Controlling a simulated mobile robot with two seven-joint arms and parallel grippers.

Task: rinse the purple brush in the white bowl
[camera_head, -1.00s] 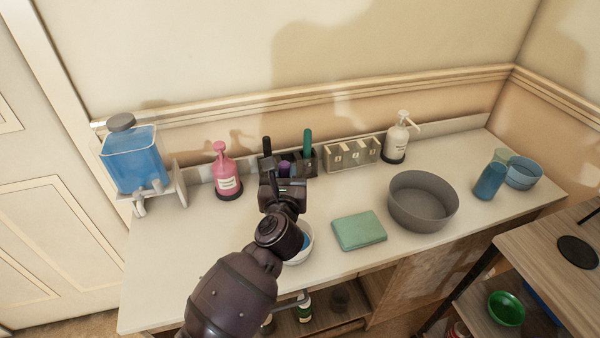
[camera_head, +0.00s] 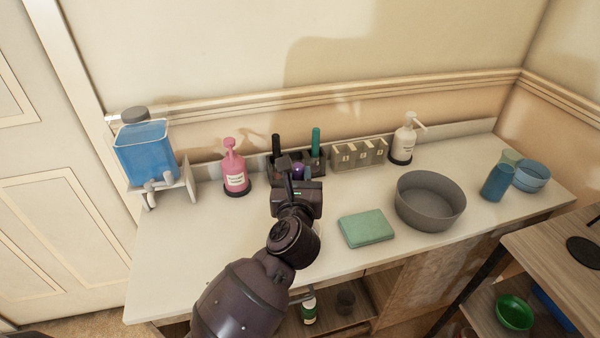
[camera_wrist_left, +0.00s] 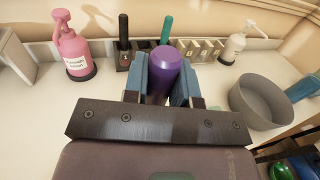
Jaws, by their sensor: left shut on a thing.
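My left gripper (camera_wrist_left: 162,82) is shut on the purple brush (camera_wrist_left: 164,72), its blue fingers on either side of the rounded purple end. In the head view the gripper (camera_head: 297,178) and the purple brush (camera_head: 298,172) show in front of the dark brush holder (camera_head: 318,165). I cannot tell how far the brush's lower end is from the holder or counter. My right gripper is out of view.
Black (camera_head: 276,147) and teal (camera_head: 316,141) handles stand in the holder. A pink pump bottle (camera_head: 235,170) is left; a grey slotted block (camera_head: 358,155) and white pump bottle (camera_head: 404,140) are right. A green cloth (camera_head: 367,229) and grey basin (camera_head: 430,203) occupy the right counter.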

